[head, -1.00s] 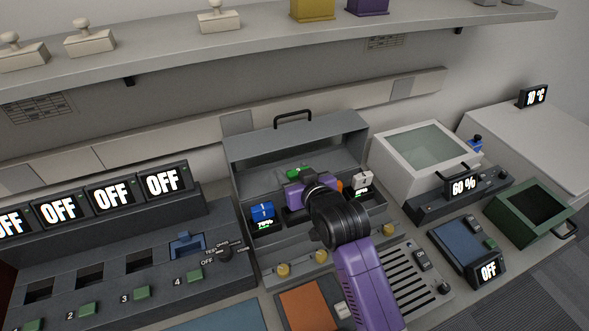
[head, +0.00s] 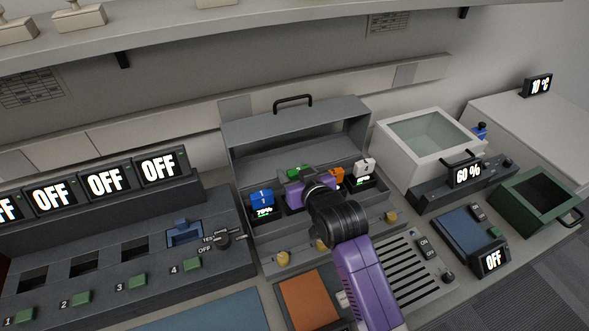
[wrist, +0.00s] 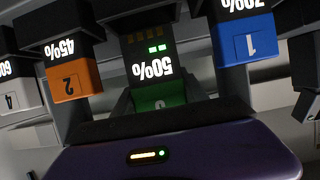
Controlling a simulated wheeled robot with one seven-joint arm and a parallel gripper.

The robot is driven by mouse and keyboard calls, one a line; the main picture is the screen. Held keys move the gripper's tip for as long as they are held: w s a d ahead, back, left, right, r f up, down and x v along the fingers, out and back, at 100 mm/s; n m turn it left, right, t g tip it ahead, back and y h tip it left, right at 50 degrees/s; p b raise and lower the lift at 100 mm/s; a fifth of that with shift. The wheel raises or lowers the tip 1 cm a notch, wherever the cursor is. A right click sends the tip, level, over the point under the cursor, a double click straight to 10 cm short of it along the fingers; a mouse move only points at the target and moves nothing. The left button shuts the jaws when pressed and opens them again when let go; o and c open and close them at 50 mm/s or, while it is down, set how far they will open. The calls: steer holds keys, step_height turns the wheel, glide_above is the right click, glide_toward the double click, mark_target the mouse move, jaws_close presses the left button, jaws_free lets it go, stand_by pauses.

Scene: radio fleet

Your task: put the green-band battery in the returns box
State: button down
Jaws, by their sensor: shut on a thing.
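The green-band battery (wrist: 160,97) sits between the fingers of my gripper (wrist: 160,108) in the wrist view, below an upside-down 50% display. My gripper is shut on it. In the head view the battery's green part (head: 298,171) shows just behind my purple gripper (head: 306,185), at the grey open-lidded charger case (head: 240,135). I cannot tell whether it is still seated in its bay. No box bears a readable returns label; a green open box (head: 510,200) with a handle stands at the far right and looks empty.
The blue battery (head: 262,198) stands left of my gripper; the orange (head: 337,175) and white (head: 364,166) ones stand close on its right.

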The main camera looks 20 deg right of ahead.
steer(key=shift+f+b, duration=0.3)
steer(key=shift+f, duration=0.35)
steer(key=shift+p, duration=0.5)
stand_by(1.2)
steer(key=shift+f+b, duration=0.7)
steer(key=shift+f, duration=0.35)
steer(key=shift+r, duration=0.15)
steer(key=shift+r+p, duration=0.7)
steer(key=shift+p, duration=0.1)
steer(key=shift+p, duration=0.4)
stand_by(1.5)
steer(key=shift+f+b, duration=0.65)
steer(key=shift+f, duration=0.2)
steer(key=c, duration=0.5)
jaws_free()
